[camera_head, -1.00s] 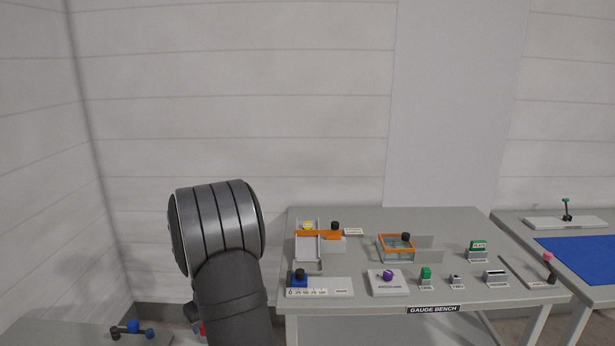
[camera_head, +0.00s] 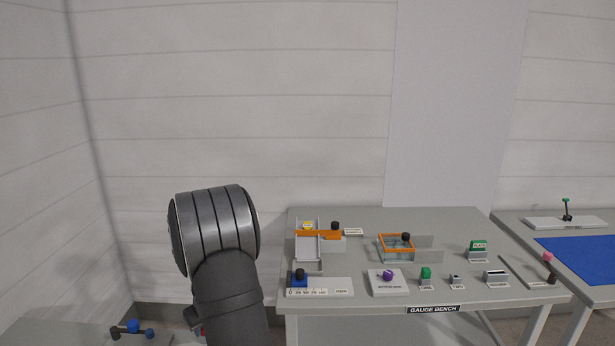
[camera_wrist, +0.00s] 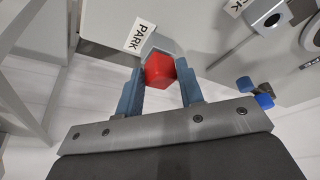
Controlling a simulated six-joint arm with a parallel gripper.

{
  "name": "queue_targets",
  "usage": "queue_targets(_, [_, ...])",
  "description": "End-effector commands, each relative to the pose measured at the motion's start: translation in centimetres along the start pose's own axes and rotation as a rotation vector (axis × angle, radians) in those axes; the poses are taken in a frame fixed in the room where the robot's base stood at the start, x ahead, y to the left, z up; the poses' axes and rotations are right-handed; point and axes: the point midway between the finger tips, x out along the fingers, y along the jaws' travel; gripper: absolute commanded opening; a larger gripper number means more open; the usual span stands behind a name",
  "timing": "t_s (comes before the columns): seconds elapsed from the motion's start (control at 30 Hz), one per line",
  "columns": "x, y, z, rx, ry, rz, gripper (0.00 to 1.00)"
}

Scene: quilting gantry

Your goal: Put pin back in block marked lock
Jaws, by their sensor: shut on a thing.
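My gripper (camera_wrist: 161,78) is shut on a red block-shaped pin head (camera_wrist: 159,70) in the wrist view, with a grey-blue finger on each side. Any shaft of the pin is hidden behind the head. A grey block (camera_wrist: 157,45) shows just beyond it, beside a white label reading PARK (camera_wrist: 139,36). I cannot tell whether the pin touches that block.
In the wrist view, a grey fitting with a round hole (camera_wrist: 272,20) stands at upper right, near blue and dark knobs (camera_wrist: 256,90). In the head view, the gauge bench (camera_head: 400,330) with several gauges stands to the right; the wall behind is clear.

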Motion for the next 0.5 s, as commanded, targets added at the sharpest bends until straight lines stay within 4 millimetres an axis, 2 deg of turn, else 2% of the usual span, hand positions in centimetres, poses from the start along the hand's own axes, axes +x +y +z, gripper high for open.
queue_targets(0.5, [-1.7,0.0,-0.7,0.000,0.002,0.001,0.03])
